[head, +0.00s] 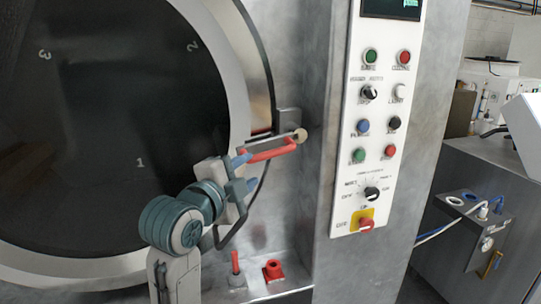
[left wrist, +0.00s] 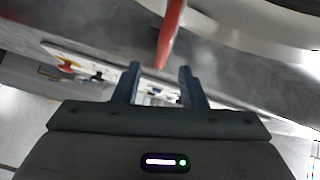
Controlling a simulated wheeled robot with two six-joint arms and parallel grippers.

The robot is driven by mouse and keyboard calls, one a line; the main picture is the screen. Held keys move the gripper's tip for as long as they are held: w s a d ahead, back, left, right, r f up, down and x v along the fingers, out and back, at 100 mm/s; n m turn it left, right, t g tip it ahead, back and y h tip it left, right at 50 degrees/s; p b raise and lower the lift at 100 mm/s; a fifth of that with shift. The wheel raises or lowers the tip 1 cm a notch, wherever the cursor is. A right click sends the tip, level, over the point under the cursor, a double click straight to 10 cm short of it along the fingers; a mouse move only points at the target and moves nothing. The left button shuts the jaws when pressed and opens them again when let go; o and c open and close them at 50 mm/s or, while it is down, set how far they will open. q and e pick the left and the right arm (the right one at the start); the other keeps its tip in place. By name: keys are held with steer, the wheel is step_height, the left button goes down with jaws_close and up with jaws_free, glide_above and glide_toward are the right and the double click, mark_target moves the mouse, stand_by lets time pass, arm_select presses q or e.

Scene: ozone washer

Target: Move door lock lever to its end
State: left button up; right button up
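The door lock lever is a red bar (head: 270,153) on the right rim of the large round door (head: 130,130). It points left, and a pale round knob (head: 301,135) is at its right end. My left gripper (head: 246,171) is at the lever's left end, with its blue fingers apart. In the left wrist view the red lever (left wrist: 171,32) comes down from the top, its end close to the gap between the two open fingertips (left wrist: 160,70). I cannot tell whether a finger touches it. My right gripper is not in view.
A white control panel (head: 376,120) with buttons and knobs stands right of the lever. Below are a short red rod (head: 235,262) and a red fitting (head: 273,269) on a metal ledge. A metal cabinet (head: 490,165) is at far right.

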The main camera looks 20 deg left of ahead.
mark_target(265, 157)
arm_select(q)
steer(key=w+p, duration=0.1)
steer(key=w, duration=0.2)
steer(key=w+d+p, duration=0.1)
steer(key=w, duration=0.2)
steer(key=w+p, duration=0.1)
steer(key=w, duration=0.2)
steer(key=shift+w+d+r, duration=0.25)
steer(key=shift+d, duration=0.15)
steer(key=shift+w+f, duration=0.1)
steer(key=shift+w, duration=0.45)
jaws_close()
